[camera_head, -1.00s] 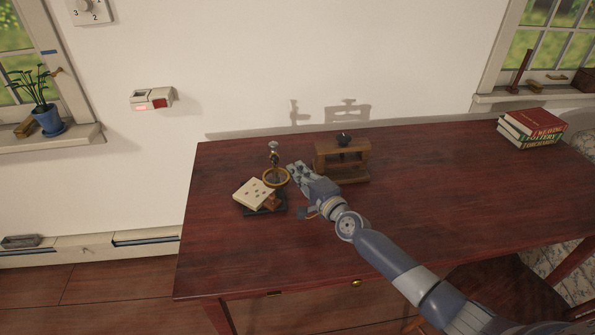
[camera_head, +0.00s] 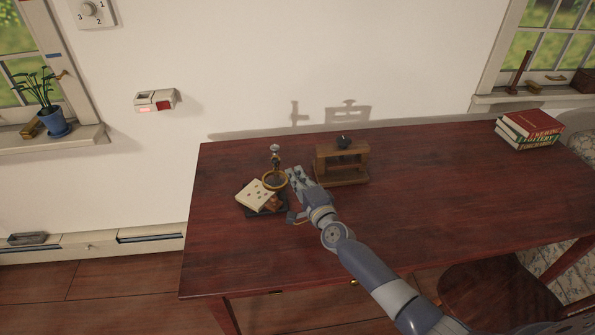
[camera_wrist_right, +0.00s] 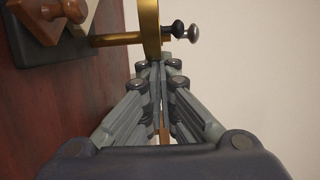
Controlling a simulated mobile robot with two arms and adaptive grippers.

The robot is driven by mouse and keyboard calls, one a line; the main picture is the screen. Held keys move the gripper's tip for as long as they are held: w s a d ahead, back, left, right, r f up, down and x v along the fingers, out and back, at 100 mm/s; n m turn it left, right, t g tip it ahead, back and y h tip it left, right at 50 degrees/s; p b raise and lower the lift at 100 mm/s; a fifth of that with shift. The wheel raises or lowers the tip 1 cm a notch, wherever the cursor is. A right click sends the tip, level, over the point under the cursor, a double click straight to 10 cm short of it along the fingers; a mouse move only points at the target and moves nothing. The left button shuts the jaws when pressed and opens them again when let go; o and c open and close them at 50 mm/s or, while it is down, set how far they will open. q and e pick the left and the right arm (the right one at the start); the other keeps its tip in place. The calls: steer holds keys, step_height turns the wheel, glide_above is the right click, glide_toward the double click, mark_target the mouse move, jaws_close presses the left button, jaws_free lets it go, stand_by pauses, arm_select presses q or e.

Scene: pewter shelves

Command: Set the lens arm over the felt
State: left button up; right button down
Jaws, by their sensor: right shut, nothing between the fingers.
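The brass-rimmed lens ring (camera_head: 275,181) is on its arm beside a small post (camera_head: 275,156) on the table. In the right wrist view the brass arm (camera_wrist_right: 118,39) joins the ring (camera_wrist_right: 150,28), seen edge-on. A cream dotted piece (camera_head: 257,193) lies on a dark base (camera_head: 249,212) to the ring's left, with a brown wooden knob (camera_wrist_right: 60,12). I cannot tell which surface is the felt. My right gripper (camera_wrist_right: 160,66) is shut and empty, its tips close against the ring's side; contact is unclear. It also shows in the head view (camera_head: 292,172). My left gripper is out of view.
A wooden stand (camera_head: 341,165) with a dark knob stands just right of my right gripper. Books (camera_head: 529,129) lie at the table's far right. The table (camera_head: 430,180) is clear between them. A chair (camera_head: 495,295) stands at the front right.

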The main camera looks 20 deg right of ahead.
mark_target(282, 188)
steer(key=a+m+h+p, duration=0.2)
steer(key=h, duration=0.1)
steer(key=a+m+h+p, duration=0.1)
steer(key=h, duration=0.1)
steer(key=shift+s+p, duration=0.35)
steer(key=shift+p, duration=0.05)
steer(key=shift+a, duration=1.05)
steer(key=shift+d, duration=0.1)
